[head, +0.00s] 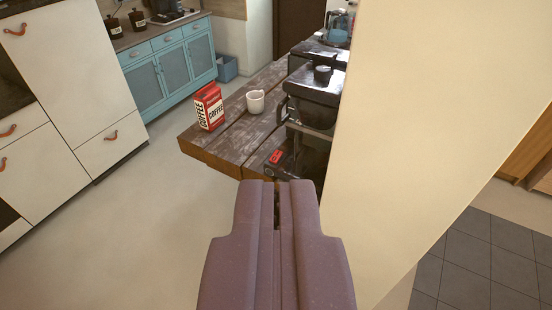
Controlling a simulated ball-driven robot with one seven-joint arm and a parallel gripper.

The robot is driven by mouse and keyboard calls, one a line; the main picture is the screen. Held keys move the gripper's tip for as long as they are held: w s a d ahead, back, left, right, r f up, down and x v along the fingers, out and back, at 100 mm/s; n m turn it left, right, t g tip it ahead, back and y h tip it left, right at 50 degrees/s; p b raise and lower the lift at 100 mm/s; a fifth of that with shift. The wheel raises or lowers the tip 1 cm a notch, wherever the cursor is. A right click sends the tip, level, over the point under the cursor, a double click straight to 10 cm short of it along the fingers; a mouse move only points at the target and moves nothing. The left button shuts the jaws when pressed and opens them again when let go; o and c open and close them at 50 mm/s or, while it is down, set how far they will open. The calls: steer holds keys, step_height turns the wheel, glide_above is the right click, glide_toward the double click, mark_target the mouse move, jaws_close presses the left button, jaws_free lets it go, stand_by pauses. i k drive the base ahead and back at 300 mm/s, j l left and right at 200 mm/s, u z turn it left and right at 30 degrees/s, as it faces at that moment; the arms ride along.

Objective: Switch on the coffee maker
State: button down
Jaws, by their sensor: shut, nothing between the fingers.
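The black coffee maker (315,95) stands on the dark wooden counter (232,148), right of centre in the head view. Its right side is hidden behind a pale wall edge. A small red switch (276,156) shows low on its near front-left part. My gripper (277,186), purple-grey, is shut and empty at the bottom centre. In the picture its tips lie just below the red switch and overlap the lower edge of the machine. I cannot tell whether they touch it; a gap seems to remain.
A red and white coffee box (209,107) and a white mug (255,102) stand on the counter left of the machine. A pale wall (425,110) rises close on the right. White cabinets (75,75) with leather pulls stand at left. The floor (125,220) between is clear.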

mark_target(275, 159)
steer(key=i+j, duration=0.45)
steer(key=i, duration=0.2)
steer(key=i+j, duration=0.95)
steer(key=i, duration=0.3)
steer(key=k+u, duration=0.05)
